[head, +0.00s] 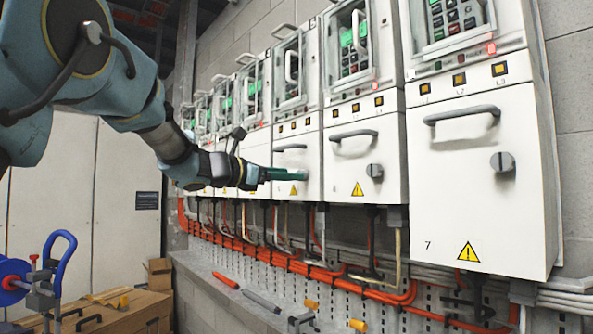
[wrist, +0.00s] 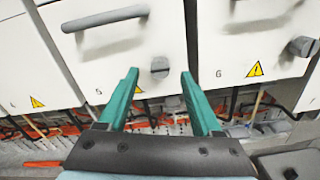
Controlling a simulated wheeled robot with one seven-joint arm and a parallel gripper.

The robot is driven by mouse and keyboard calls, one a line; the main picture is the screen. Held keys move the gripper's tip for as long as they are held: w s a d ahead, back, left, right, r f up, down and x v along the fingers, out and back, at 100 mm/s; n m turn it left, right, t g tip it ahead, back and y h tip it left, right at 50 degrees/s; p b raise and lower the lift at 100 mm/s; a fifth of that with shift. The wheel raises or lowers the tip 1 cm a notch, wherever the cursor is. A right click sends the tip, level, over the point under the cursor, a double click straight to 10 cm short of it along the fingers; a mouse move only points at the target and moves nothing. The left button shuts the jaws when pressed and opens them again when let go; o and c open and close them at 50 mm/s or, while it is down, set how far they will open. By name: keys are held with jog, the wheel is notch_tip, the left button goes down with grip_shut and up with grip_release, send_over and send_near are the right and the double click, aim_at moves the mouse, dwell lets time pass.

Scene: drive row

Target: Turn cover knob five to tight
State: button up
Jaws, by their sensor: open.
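Cover five is the white cover (head: 312,154) left of cover six in the head view. It also fills the upper left of the wrist view (wrist: 130,62), with a grey bar handle. Its grey round knob (wrist: 160,66) shows in the wrist view; its exact turn angle is too small to tell. In the head view my gripper hides this knob. My gripper (head: 301,174) has green fingers and points at cover five. In the wrist view the fingers (wrist: 160,74) are open and empty, with the knob appearing between their tips. Contact cannot be told.
Cover six (head: 343,180) and cover seven (head: 470,210), with their own handles and knobs, are to the right. Orange cables (head: 370,302) run below. A ledge (head: 215,290) holds loose tools. A wooden box (head: 105,315) and blue reel stand at lower left.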

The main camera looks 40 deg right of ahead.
jog(key=shift+s+d+p, duration=0.1)
jog(key=shift+d+p, duration=0.35)
jog(key=shift+d, duration=1.4)
jog(key=shift+c, duration=0.3)
grip_shut()
